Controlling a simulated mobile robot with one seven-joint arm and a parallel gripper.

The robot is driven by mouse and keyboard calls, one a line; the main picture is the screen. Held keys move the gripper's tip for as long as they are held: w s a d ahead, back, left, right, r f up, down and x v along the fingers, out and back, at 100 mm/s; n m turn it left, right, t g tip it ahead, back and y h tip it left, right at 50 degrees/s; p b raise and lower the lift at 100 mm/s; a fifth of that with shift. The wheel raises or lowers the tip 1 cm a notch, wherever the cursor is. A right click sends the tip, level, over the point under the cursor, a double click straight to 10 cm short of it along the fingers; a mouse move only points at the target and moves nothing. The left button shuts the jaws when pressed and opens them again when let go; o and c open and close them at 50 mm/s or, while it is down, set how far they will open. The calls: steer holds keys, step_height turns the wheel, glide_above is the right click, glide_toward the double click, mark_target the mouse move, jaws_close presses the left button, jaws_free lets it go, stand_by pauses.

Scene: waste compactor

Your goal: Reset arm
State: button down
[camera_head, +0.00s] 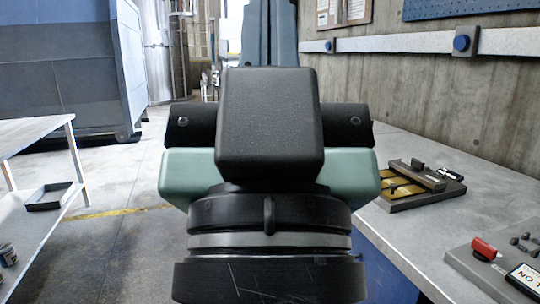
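My own arm fills the middle of the head view, close to the camera. It shows as a black block above a dark ringed joint, with pale green and black parts to both sides. I cannot make out my gripper or its fingertips. No held thing shows, and the arm hides what lies straight behind it.
A grey worktop (400,228) runs along the right, bearing a dark fixture with yellow plates (402,188) and a control box with a red switch (484,249). A white table (35,140) with a black tray (50,196) stands left. A large blue container (62,60) stands behind.

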step_height(320, 180, up, 24)
steer(key=p, duration=2.1)
steer(key=shift+p, duration=0.4)
